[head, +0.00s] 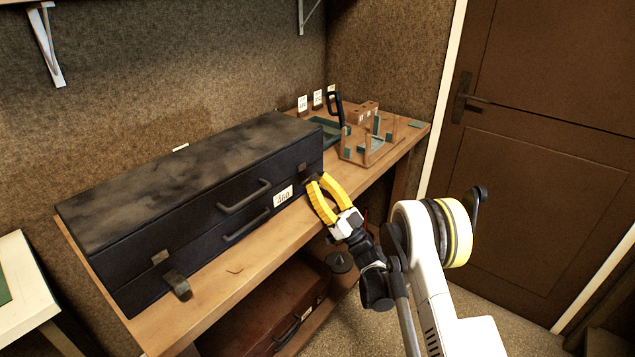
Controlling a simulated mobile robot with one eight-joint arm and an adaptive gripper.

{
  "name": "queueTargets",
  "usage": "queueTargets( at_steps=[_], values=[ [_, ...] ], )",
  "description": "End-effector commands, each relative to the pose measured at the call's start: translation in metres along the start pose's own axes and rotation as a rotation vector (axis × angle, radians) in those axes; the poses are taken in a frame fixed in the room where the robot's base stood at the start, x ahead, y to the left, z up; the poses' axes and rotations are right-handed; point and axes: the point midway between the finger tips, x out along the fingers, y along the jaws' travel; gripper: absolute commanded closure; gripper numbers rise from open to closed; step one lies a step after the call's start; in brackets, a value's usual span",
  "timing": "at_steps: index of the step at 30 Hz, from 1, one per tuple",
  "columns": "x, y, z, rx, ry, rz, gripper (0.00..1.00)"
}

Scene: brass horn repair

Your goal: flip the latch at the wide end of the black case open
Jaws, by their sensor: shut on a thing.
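The black case (180,213) lies long-ways on the wooden bench, lid down. One latch (177,284) is on its front at the left end; a piece of it sticks out and down, below a small plate on the lid. Another latch (306,176) is at the right end of the front, partly hidden by my gripper. My gripper (318,180) has yellow fingers and reaches that right latch from the front right. Its fingertips are shut on the latch, though the exact contact is hard to see. I cannot tell from the outline which end is wider.
Two handles and a white "460" tag (283,196) are on the case front. A wooden rack (375,150) and green tray (325,131) stand at the bench's right end. A brown case (265,318) lies below. A brown door (550,130) is at right.

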Motion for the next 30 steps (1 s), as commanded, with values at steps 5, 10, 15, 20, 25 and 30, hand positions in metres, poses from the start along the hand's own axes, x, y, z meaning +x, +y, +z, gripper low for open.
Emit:
queueTargets(
  at_steps=[5, 10, 15, 20, 25, 30],
  values=[
    [0.000, 0.001, -0.001, 0.001, 0.003, 0.001, 1.00],
    [0.000, 0.001, -0.001, 0.001, 0.002, 0.001, 0.75],
    [0.000, 0.000, 0.000, 0.001, 0.001, 0.000, 0.53],
    [0.000, 0.000, 0.000, 0.001, 0.001, 0.000, 0.53],
    [-0.012, 0.000, 0.000, 0.000, 0.001, 0.000, 0.53],
    [-0.043, 0.001, 0.000, -0.001, 0.001, 0.001, 0.53]
  ],
)
